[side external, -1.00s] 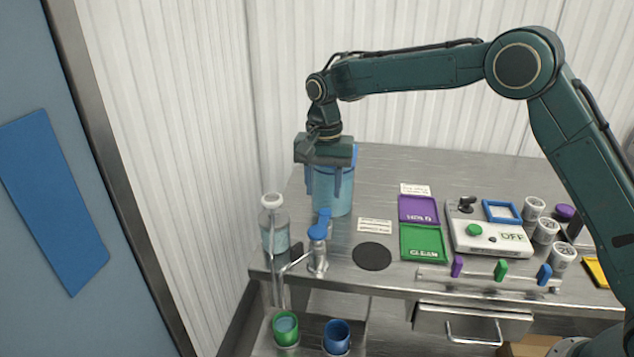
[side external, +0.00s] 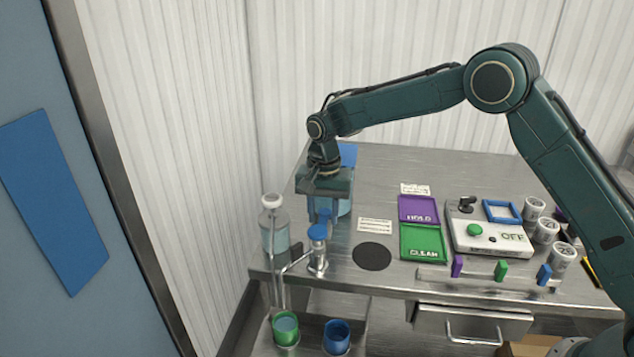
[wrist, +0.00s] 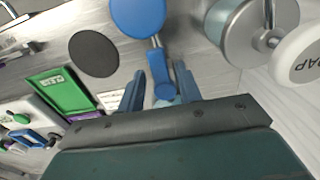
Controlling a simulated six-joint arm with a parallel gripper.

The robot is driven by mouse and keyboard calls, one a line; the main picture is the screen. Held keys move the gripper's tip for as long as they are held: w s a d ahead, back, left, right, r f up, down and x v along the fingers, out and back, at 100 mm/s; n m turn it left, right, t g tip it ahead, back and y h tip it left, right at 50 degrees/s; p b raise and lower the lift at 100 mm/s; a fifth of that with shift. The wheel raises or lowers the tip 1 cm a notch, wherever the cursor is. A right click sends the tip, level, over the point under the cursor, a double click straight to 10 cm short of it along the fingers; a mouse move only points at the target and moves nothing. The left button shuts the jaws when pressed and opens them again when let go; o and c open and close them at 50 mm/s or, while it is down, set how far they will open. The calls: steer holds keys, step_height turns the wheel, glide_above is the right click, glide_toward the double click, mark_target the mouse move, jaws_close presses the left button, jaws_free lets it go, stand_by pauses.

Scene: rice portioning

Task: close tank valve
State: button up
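The tank valve (side external: 317,262) is a metal tap with a round blue cap at the table's front left edge. The blue cap also shows in the wrist view (wrist: 138,14). A short metal stem runs from it to a small blue part (wrist: 163,90), apparently the valve handle, between my fingers. The blue tank (side external: 345,208) stands behind the valve, mostly hidden by my gripper. My gripper (side external: 323,213) points down just behind the cap, fingers apart on either side of the blue part. I cannot tell whether either finger touches it.
A soap bottle (side external: 274,235) stands close at the left. Green (side external: 285,330) and blue (side external: 337,338) cups sit on a lower shelf below. A black disc (side external: 372,256), purple and green trays (side external: 423,243) and a control box (side external: 490,230) lie to the right.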

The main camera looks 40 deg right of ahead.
jaws_close()
steer(key=shift+s+d+n, duration=0.1)
steer(key=shift+n, duration=0.3)
steer(key=n, duration=0.2)
steer(key=shift+s+d+n, duration=0.2)
steer(key=shift+d+n, duration=0.1)
steer(key=shift+n, duration=0.1)
steer(key=n, duration=0.2)
steer(key=d+n, duration=0.1)
steer(key=n, duration=0.1)
steer(key=shift+s+d, duration=0.1)
steer(key=shift+s, duration=0.05)
steer(key=n, duration=0.3)
steer(key=d+n, duration=0.1)
steer(key=n, duration=0.1)
steer(key=shift+d+n, duration=0.2)
steer(key=shift+n, duration=0.2)
steer(key=n, duration=0.3)
steer(key=w+d+n, duration=0.1)
steer(key=shift+n, duration=0.3)
